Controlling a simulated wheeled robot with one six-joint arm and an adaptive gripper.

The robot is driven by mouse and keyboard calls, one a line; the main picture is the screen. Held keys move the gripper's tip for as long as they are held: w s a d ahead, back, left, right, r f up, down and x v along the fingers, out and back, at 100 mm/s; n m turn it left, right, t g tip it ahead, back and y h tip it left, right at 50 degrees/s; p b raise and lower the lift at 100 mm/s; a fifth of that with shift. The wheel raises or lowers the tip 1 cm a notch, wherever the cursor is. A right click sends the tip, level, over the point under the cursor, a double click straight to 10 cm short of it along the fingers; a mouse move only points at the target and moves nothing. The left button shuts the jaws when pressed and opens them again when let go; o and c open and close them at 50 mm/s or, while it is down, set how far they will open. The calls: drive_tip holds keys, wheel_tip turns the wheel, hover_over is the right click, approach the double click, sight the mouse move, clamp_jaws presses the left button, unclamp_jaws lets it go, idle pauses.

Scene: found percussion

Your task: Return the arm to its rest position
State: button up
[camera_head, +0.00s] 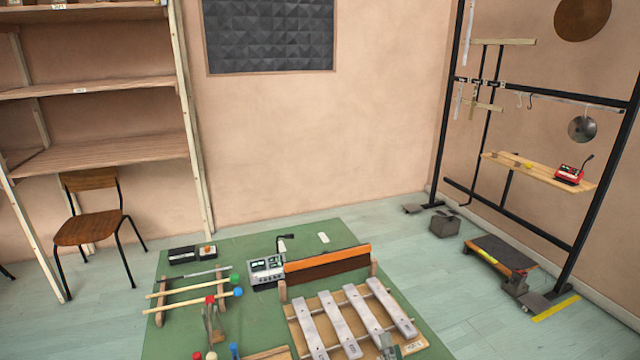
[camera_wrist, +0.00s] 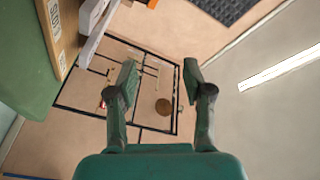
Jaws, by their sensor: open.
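My gripper (camera_wrist: 160,82) shows in the wrist view with its two dark green fingers spread apart and nothing between them. Beyond the fingers, at a distance, is the black rack with its round brown gong. A wooden edge with a label (camera_wrist: 58,18) and pale bars lie close at the upper left of the wrist view. In the head view I cannot clearly make out the arm or the gripper.
A green mat (camera_head: 160,340) holds grey metal bars on a wooden frame (camera_head: 350,320), mallets on a stand (camera_head: 190,290), a meter box (camera_head: 266,270) and an orange-topped board (camera_head: 328,258). A black rack (camera_head: 530,95) stands right, shelves (camera_head: 90,85) and a chair (camera_head: 90,227) left.

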drive_tip(key=s+d+f+n+g, duration=0.1)
drive_tip(key=s+f+n, duration=0.25)
drive_tip(key=s, duration=0.95)
drive_tip(key=s+d+f+n+g, duration=0.15)
drive_tip(key=s+f, duration=0.25)
drive_tip(key=s, duration=0.9)
drive_tip(key=s+r+n, duration=0.3)
drive_tip(key=s, duration=0.8)
drive_tip(key=s+r+n+g, duration=0.1)
drive_tip(key=s+r+n, duration=0.2)
drive_tip(key=s, duration=0.8)
drive_tip(key=shift+a+r+h, duration=0.15)
drive_tip(key=shift+r+h, duration=0.15)
drive_tip(key=shift+r, duration=0.3)
